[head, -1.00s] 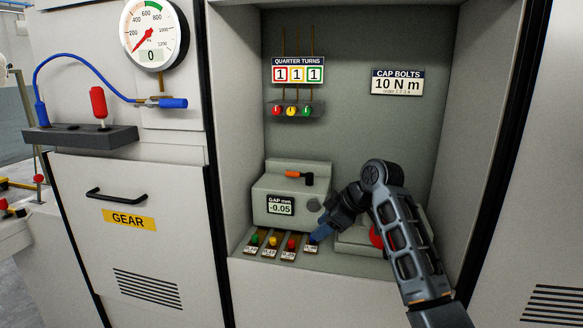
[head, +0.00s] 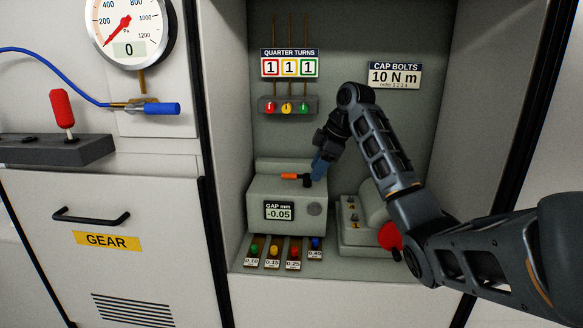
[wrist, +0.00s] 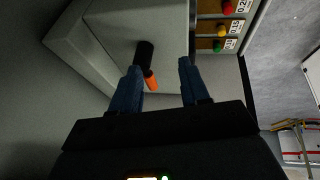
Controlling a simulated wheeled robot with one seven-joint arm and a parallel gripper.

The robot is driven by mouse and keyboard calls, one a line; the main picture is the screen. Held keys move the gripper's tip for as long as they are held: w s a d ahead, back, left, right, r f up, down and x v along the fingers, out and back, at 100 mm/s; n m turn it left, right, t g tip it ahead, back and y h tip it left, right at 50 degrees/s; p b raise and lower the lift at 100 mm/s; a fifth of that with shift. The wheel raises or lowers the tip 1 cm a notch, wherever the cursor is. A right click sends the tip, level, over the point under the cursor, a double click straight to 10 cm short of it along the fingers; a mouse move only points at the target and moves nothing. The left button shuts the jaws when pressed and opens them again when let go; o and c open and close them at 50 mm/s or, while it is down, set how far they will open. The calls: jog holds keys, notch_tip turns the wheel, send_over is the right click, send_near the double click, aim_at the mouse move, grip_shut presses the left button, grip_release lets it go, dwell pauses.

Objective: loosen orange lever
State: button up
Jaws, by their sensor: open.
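The orange lever (head: 293,176) has a black hub and sits on top of the grey gap block (head: 262,196), its orange arm pointing left in the head view. My gripper (head: 318,170) is at the hub's right end, blue fingers pointing down. In the wrist view my open gripper (wrist: 160,66) has the lever (wrist: 151,80) in the space between its fingers, close beside the left finger. I cannot tell whether they touch. The block's display (head: 279,211) reads -0.05.
Several tabs with coloured knobs (head: 273,252) lie in front of the block. A grey unit with a red round part (head: 389,237) stands to the right, under my arm. Coloured indicators (head: 287,107) hang on the alcove's back wall above.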

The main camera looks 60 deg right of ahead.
aim_at(293, 174)
jog(key=w+p, duration=0.1)
jog(key=w, duration=0.5)
jog(key=shift+w+d+r+p, duration=0.1)
jog(key=shift+w+r+p, duration=0.05)
jog(key=shift+w+p, duration=0.2)
jog(key=shift+p+x, duration=0.4)
jog(key=shift+x, duration=0.65)
jog(key=shift+w+f, duration=0.15)
jog(key=shift+f, duration=0.4)
grip_shut()
